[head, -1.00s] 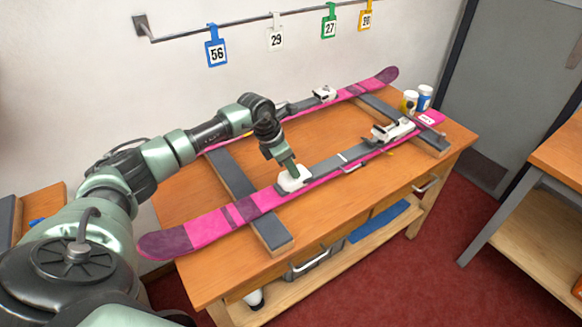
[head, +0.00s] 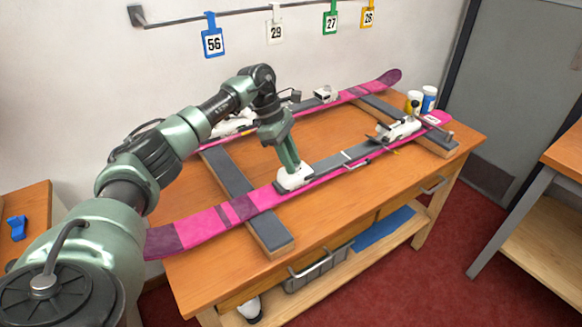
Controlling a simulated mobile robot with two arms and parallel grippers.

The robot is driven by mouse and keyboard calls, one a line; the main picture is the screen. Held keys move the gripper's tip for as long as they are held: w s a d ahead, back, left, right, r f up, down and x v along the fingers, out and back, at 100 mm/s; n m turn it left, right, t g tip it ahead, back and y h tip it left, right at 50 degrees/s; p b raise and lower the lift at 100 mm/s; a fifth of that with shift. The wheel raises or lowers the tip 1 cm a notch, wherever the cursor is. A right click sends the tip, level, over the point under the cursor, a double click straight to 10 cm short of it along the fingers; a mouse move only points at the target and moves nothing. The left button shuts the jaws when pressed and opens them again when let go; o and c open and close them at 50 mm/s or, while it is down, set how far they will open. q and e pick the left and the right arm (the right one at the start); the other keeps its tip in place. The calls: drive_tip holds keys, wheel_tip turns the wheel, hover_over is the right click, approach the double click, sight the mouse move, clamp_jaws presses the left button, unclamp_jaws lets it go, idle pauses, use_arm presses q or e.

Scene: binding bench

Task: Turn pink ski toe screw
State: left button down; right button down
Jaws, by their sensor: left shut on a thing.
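The near pink ski (head: 205,228) lies across two dark-topped supports on the wooden bench, with white binding pieces on it. My left gripper (head: 292,167) reaches down to the left white binding piece (head: 296,179), its jaws shut at the top of that piece. The toe screw is hidden by the jaws, and I cannot see how far it is turned. The other white binding piece (head: 401,130) sits farther right on the same ski. My right gripper is not in view.
A second pink ski (head: 365,89) lies behind, partly covered by my left arm. Two small containers (head: 429,98) stand at the bench's back right. Numbered tags (head: 213,43) hang from a wall rail. The bench top (head: 335,132) between the skis is clear.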

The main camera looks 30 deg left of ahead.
use_arm(q)
drive_tip(key=shift+w+m+g+b, duration=0.15)
drive_tip(key=shift+m+g+b, duration=0.4)
drive_tip(key=shift+m, duration=0.55)
drive_tip(key=c, duration=1.2)
unclamp_jaws()
drive_tip(key=shift+o, duration=0.2)
drive_tip(key=shift+r, duration=0.1)
drive_tip(key=b+v, duration=0.1)
drive_tip(key=v, duration=0.6)
drive_tip(key=shift+r, duration=0.35)
drive_tip(key=shift+a+f, duration=0.1)
drive_tip(key=shift+a, duration=0.05)
